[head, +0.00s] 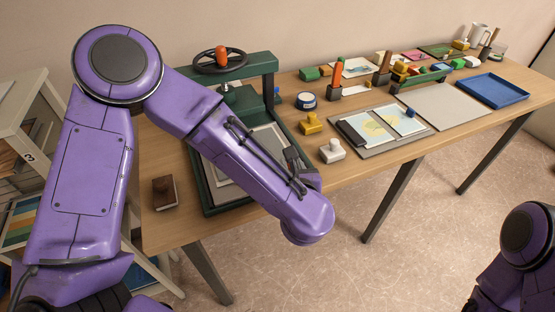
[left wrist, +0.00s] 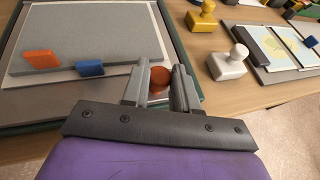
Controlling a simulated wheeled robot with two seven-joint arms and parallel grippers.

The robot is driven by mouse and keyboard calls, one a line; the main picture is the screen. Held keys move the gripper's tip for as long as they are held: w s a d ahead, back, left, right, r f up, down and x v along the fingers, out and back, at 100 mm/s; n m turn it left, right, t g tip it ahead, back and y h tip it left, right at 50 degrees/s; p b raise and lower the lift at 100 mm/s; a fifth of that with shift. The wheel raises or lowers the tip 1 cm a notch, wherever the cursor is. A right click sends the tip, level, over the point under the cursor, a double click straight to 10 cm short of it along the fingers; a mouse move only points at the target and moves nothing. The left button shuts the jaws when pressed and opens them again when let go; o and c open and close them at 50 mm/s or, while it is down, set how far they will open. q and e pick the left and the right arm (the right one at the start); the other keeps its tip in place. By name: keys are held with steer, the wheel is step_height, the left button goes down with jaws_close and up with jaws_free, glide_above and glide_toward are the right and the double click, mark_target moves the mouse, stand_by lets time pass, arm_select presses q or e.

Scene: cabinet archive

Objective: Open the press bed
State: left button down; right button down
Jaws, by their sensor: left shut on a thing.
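The press (head: 270,68) has a dark green frame and a hand wheel with an orange knob on top, at the left of the table in the head view. My left gripper (left wrist: 160,76) is shut on a round red-orange knob (left wrist: 160,80) at the bed's near edge in the left wrist view. My left arm hides the gripper and much of the bed in the head view. My right gripper is out of view.
A yellow stamp (head: 311,124) and a white stamp (head: 332,151) stand right of the press. A brown block (head: 165,192) lies to its left. The floor before the table is clear.

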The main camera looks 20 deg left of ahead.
arm_select(q)
steer(key=shift+s+d, duration=0.4)
steer(key=shift+d, duration=0.05)
steer(key=shift+r, duration=0.1)
steer(key=c, duration=0.9)
jaws_free()
steer(key=shift+o, duration=0.2)
steer(key=shift+s+d, duration=0.15)
steer(key=shift+s, duration=0.15)
steer(key=b+v, duration=0.2)
steer(key=v, duration=0.8)
